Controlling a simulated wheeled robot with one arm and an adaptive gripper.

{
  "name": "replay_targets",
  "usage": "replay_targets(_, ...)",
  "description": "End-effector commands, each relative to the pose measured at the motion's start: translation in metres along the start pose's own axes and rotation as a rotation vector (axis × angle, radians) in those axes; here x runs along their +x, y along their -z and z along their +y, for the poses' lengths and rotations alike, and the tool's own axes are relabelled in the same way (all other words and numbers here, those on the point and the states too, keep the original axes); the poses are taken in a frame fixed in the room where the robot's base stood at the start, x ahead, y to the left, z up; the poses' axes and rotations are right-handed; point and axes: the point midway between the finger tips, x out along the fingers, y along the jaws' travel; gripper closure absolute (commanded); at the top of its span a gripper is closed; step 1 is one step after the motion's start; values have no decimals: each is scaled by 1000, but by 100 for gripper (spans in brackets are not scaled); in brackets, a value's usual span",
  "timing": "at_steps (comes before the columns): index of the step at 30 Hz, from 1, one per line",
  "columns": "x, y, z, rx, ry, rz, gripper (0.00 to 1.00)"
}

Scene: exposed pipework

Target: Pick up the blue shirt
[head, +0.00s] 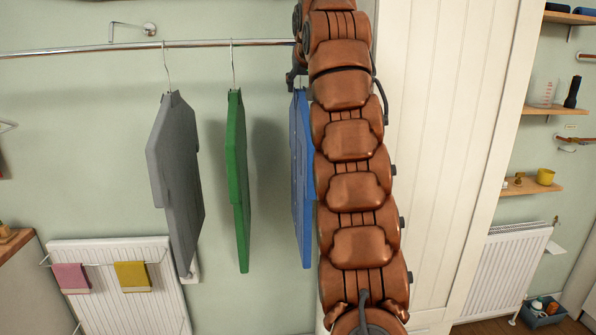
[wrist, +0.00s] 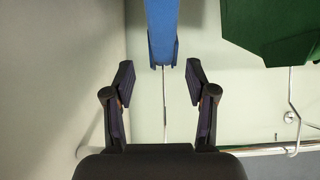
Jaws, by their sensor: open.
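The blue shirt (head: 301,180) hangs from the rail in the head view, partly hidden behind my brown arm. In the wrist view the blue shirt (wrist: 161,25) is at the top centre, with its thin hanger hook (wrist: 165,100) running down the picture. My gripper (wrist: 160,73) is open, one finger on each side of the hook and the shirt's narrow shoulder end. Neither finger visibly touches them. In the head view the gripper is mostly hidden by the arm, near the top of the shirt.
The metal rail (head: 200,44) also holds a green shirt (head: 237,180) and a grey shirt (head: 176,180). In the wrist view the green shirt (wrist: 275,30) is right of my gripper, apart from it. A radiator (head: 110,308) with cloths stands below left. A white panel (head: 440,150) is right of my arm.

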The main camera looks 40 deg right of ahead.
Motion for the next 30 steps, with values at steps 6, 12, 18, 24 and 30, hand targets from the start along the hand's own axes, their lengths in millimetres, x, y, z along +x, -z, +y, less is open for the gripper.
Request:
replay_targets(6,16,0,-1,-1,1,-2,44)
replay_targets(12,35,0,-2,-1,1,-1,44)
replay_targets(18,54,0,-4,0,2,-3,44)
replay_targets(24,61,-1,-3,2,2,-1,44)
replay_targets(30,61,-1,-4,2,2,0,44)
